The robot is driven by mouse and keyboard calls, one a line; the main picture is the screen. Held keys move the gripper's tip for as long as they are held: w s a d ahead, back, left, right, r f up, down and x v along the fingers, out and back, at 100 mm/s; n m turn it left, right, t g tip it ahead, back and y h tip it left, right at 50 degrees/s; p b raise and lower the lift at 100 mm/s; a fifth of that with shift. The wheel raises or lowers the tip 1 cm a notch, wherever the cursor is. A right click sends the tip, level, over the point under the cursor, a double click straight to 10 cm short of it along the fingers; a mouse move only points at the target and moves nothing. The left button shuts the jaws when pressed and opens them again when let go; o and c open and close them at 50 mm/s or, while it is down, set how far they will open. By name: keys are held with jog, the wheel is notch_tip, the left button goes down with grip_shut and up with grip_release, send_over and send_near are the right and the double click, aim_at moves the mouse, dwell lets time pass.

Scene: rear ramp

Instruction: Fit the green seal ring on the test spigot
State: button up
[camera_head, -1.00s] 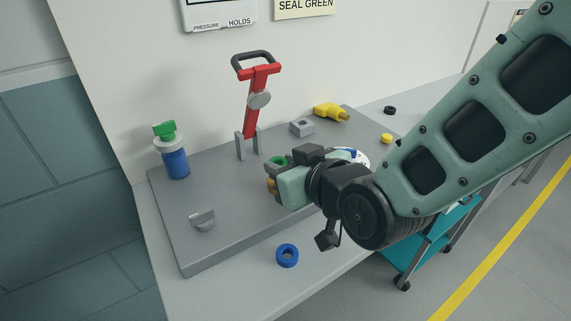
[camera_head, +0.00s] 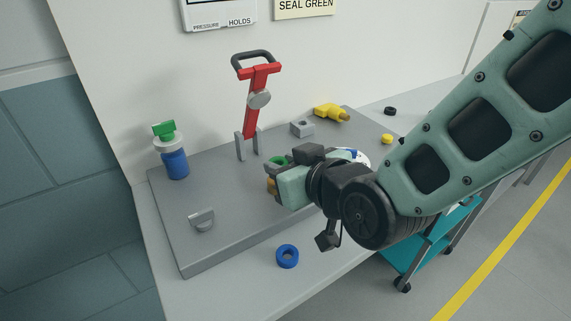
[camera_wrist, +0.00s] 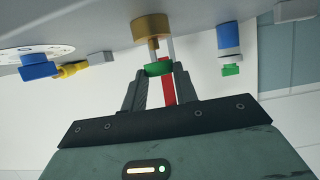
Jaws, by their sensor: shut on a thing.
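The green seal ring (camera_wrist: 158,69) is held between the fingertips of my gripper (camera_wrist: 159,72), which is shut on it. In the wrist view the brass test spigot (camera_wrist: 151,26) stands just beyond the ring, with its narrower end towards it. The ring looks close to that end and roughly in line; I cannot tell whether they touch. In the head view the ring (camera_head: 278,160) shows as a green patch beside my gripper, and the spigot (camera_head: 271,188) is mostly hidden behind it.
A red lever clamp (camera_head: 259,95) stands behind on the grey plate (camera_head: 225,240). A blue bottle with a green top (camera_head: 175,163) is at left. A blue ring (camera_head: 287,255) lies in front. A yellow fitting (camera_head: 328,112) and grey block (camera_head: 302,127) stand at the back.

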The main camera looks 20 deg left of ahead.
jog(key=shift+f+b, duration=1.15)
jog(key=shift+f, duration=0.1)
jog(key=o, duration=1)
